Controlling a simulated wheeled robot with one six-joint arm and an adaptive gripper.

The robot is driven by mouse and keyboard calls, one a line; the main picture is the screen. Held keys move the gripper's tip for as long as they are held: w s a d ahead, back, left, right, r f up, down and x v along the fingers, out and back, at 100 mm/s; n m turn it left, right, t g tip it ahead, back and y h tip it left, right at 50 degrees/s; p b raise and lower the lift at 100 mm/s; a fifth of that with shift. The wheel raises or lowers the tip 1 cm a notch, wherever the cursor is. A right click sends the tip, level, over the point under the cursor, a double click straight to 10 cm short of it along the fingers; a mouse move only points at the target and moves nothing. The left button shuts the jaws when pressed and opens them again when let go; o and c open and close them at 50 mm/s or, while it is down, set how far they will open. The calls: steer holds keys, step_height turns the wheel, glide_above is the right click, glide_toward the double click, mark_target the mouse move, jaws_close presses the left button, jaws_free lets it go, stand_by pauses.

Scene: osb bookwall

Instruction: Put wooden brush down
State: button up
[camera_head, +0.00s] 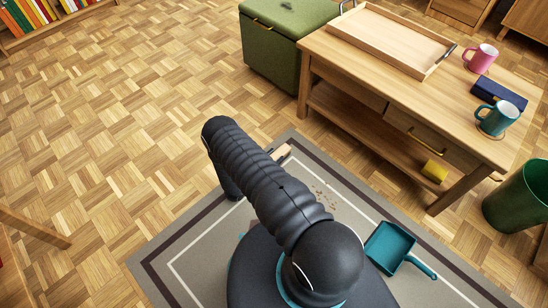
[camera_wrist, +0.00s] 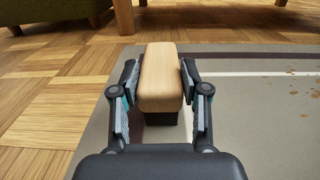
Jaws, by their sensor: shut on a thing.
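The wooden brush (camera_wrist: 160,78) is a pale wooden block with dark bristles under it. In the wrist view it sits between the two fingers of my gripper (camera_wrist: 160,88), which is shut on its sides. The brush is low, over or on the grey rug near its edge; I cannot tell whether the bristles touch the rug. In the head view only a small pale part of the brush (camera_head: 282,152) shows beyond my arm.
A teal dustpan (camera_head: 388,247) lies on the rug (camera_head: 205,255), right of my base. Brown crumbs (camera_head: 325,197) lie nearby. A wooden table (camera_head: 400,85) with a tray and mugs stands at the upper right, beside a green ottoman (camera_head: 285,45). A green bin (camera_head: 520,200) stands right.

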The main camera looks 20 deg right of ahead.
steer(key=shift+f, duration=0.15)
steer(key=o, duration=1.2)
